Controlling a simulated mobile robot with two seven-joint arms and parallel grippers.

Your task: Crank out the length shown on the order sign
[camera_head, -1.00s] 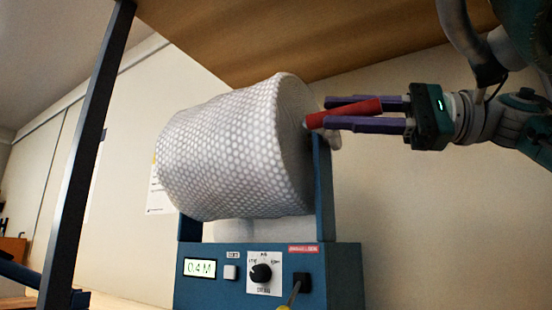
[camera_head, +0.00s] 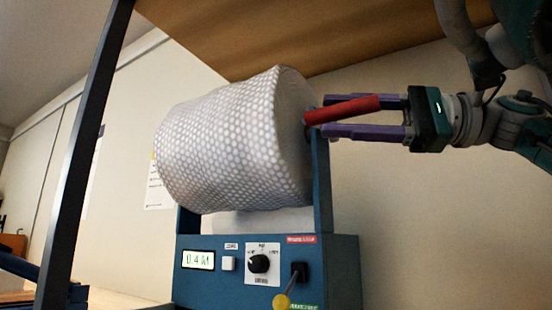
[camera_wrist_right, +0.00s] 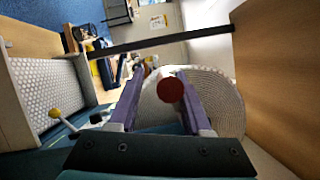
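A white bubble-wrap roll (camera_head: 230,145) hangs on a blue dispenser (camera_head: 340,270). Its display (camera_head: 198,260) reads about 0.4 M. A red crank handle (camera_head: 345,108) sticks out at the roll's right end. My right gripper (camera_head: 326,115) has its purple fingers spread on either side of the handle. In the right wrist view the handle's round end (camera_wrist_right: 171,90) sits between the fingers, with a gap on the left finger's side. My left gripper is not in view. No order sign is readable; a paper on the wall (camera_head: 155,190) is partly hidden by the roll.
The dispenser front has a white button (camera_head: 228,263), a black dial (camera_head: 259,264) and a yellow-knobbed lever (camera_head: 281,300). A dark post (camera_head: 85,150) stands at left. A wooden board (camera_head: 310,35) hangs over the roll. Wall space right of the dispenser is clear.

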